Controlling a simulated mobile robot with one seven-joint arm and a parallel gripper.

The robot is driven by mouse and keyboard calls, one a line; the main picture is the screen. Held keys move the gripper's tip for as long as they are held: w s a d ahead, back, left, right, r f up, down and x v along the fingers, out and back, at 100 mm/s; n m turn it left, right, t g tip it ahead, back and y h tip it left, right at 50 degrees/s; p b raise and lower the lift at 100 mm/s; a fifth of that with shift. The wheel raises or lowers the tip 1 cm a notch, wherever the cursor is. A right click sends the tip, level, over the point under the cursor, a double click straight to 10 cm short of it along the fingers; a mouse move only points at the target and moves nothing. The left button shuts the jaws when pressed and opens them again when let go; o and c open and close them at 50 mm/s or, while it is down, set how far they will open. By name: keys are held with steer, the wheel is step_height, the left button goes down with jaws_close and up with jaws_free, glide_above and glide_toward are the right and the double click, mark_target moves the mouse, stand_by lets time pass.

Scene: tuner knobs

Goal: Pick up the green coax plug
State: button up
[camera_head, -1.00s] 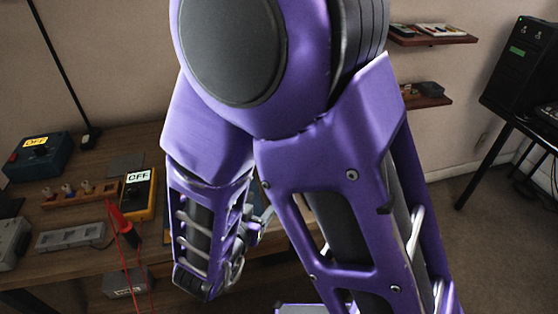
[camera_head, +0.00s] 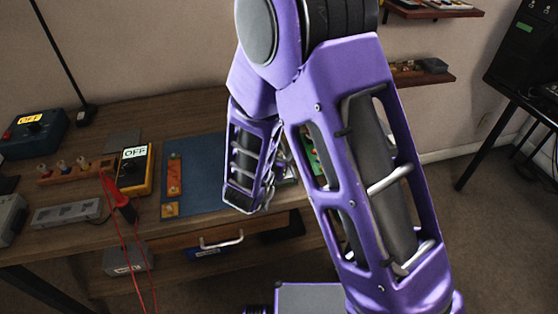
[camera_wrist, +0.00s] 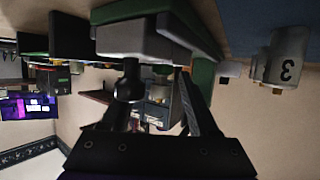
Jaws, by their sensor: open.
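I cannot make out the green coax plug for certain in either view. In the wrist view, my gripper (camera_wrist: 160,92) is open, with its two dark fingers apart. A grey block and a green-edged part (camera_wrist: 203,78) lie close beyond the fingers, partly hidden by them. A grey cylinder marked 3 (camera_wrist: 287,56) stands to the right, apart from the fingers. In the head view, my own arm covers the right part of the bench, and a green part (camera_head: 313,155) shows only through a gap in it. My gripper's fingers are hidden there.
The wooden bench (camera_head: 75,218) carries a blue mat (camera_head: 203,165), a yellow box marked OFF (camera_head: 134,170), a blue OFF box (camera_head: 35,133), a row of knobs (camera_head: 75,170) and a red probe (camera_head: 124,207) with hanging cords. A drawer handle (camera_head: 221,243) projects in front.

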steer(key=shift+x, duration=0.85)
jaws_close()
steer(key=shift+r, duration=0.1)
